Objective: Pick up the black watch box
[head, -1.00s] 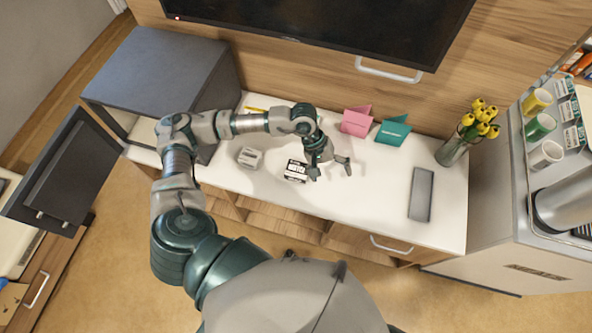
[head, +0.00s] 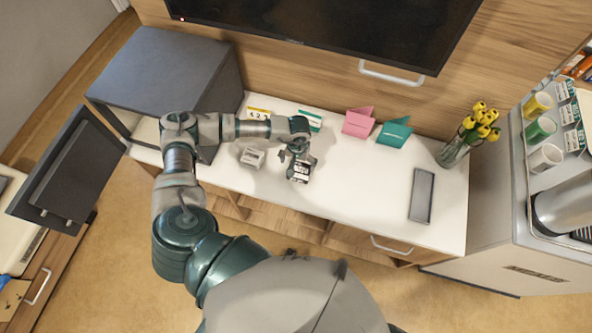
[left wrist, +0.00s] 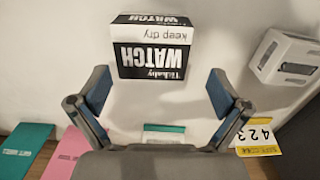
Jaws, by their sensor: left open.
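The watch box (left wrist: 152,50) is black with a white band and the word WATCH, and it lies on the white counter (head: 350,203). In the head view the box (head: 298,174) is partly hidden by my left gripper (head: 300,162), which is over it. In the left wrist view my left gripper (left wrist: 155,90) is open, with its fingers spread wide. The box is ahead of the fingertips and roughly centred between them, with nothing held. My right gripper is not in view.
A small white box (head: 252,157) stands left of the watch box. Pink (head: 358,122) and teal (head: 394,132) cards stand at the back. A grey tray (head: 422,195) and a vase of yellow flowers (head: 453,150) are to the right. An open dark cabinet (head: 160,70) is at the left.

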